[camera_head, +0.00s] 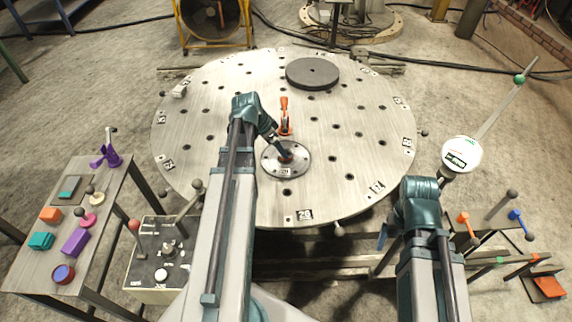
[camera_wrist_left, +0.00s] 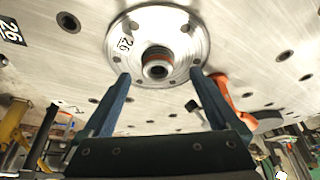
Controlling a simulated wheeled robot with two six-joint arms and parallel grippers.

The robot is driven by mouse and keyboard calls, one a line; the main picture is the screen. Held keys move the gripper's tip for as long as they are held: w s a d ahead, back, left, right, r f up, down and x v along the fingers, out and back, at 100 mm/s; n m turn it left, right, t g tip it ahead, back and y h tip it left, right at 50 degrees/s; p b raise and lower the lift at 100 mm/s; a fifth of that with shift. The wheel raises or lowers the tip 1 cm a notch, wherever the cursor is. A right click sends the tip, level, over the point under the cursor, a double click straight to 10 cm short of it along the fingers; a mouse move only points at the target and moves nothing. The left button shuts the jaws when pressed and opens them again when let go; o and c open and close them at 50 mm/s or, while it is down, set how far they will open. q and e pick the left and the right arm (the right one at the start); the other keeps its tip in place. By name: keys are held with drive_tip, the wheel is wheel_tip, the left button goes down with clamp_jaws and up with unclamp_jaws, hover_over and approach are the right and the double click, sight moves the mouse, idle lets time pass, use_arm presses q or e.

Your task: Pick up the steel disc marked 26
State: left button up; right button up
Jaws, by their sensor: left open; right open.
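The steel disc (camera_head: 299,168) lies on the big round table, with a raised hub in its middle. In the left wrist view the disc (camera_wrist_left: 185,42) carries a label reading 26 beside its brown-ringed hub (camera_wrist_left: 157,62). My left gripper (camera_head: 284,152) is over the disc near the hub. In the left wrist view its two blue fingers (camera_wrist_left: 160,76) are apart, one towards each side of the hub, with nothing between them that I can see held. My right gripper (camera_head: 384,238) is open at the table's near right side, away from the disc; its arm partly hides it.
The round table (camera_head: 225,150) has many holes and numbered edge labels. An orange clamp (camera_head: 285,118) stands just behind the disc, and a dark round plate (camera_head: 312,73) lies at the back. A side bench (camera_head: 30,265) with coloured parts is at left. The table's right side is largely clear.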

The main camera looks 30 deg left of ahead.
use_arm(q)
drive_tip(key=shift+f, duration=0.1)
drive_tip(key=b+x, duration=0.3)
drive_tip(key=w+d+b+x, duration=0.1)
drive_tip(key=x, duration=0.1)
idle(0.3)
clamp_jaws()
idle(0.4)
drive_tip(key=shift+r, duration=0.2)
